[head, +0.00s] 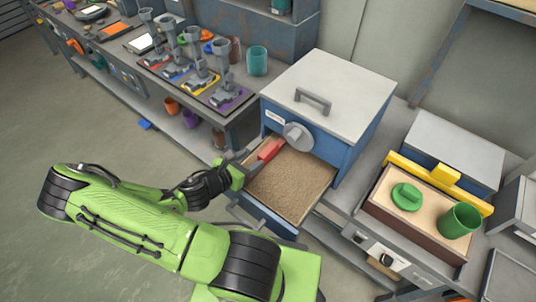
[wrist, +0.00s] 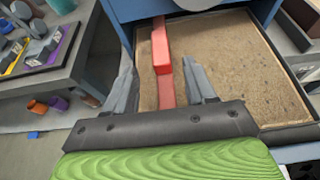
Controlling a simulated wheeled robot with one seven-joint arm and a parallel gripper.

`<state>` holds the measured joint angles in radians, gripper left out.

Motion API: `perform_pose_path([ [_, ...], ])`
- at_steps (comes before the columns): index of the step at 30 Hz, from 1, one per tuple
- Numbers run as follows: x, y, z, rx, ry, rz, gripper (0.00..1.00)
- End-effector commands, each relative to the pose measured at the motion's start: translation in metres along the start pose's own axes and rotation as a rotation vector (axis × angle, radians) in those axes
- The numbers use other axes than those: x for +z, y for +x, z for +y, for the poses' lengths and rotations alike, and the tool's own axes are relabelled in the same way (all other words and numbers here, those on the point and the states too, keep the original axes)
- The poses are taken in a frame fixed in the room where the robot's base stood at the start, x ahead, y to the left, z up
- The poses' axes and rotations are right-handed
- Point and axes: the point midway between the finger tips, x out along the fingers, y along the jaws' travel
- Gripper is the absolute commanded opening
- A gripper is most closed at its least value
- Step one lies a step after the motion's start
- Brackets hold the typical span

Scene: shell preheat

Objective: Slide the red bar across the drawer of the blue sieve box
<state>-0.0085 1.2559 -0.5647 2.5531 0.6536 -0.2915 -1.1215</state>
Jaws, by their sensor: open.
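The blue sieve box (head: 348,150) stands on the bench with a grey lid and handle. Its drawer (head: 318,200) is pulled out and holds brown grainy sand; the drawer also shows in the wrist view (wrist: 290,85). The red bar (head: 270,149) is at the drawer's left side, close to the box front. In the wrist view the red bar (wrist: 161,50) has a raised block and a lower, thinner part running toward me. My gripper (head: 248,163) is open at the drawer's left edge. In the wrist view its fingers (wrist: 160,68) are spread on either side of the bar, apart from it.
A grey round knob (head: 298,136) sticks out of the box front above the drawer. To the right, a tray (head: 412,232) holds a green lid (head: 406,197) and green cup (head: 460,220), with a yellow bar (head: 440,180) behind. Several grey devices and a teal cup (head: 257,61) stand on the left bench.

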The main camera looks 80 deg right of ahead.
Motion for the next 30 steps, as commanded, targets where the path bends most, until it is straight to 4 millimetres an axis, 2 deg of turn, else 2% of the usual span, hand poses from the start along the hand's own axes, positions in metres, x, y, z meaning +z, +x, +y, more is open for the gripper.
perform_pose_path([
  [1,-0.009,0.017,-0.001,-0.006,0.008,0.002,0.55],
  [3,-0.006,0.034,-0.001,-0.006,0.006,0.0,0.55],
  [10,-0.002,0.083,-0.001,-0.003,0.005,0.0,0.55],
  [15,-0.002,0.099,0.0,-0.001,0.004,0.002,0.55],
  [22,-0.002,0.101,0.0,0.0,0.003,0.002,0.55],
  [23,-0.002,0.101,0.0,0.0,0.003,0.002,0.54],
  [30,-0.002,0.1,0.0,0.0,0.003,0.002,0.17],
])
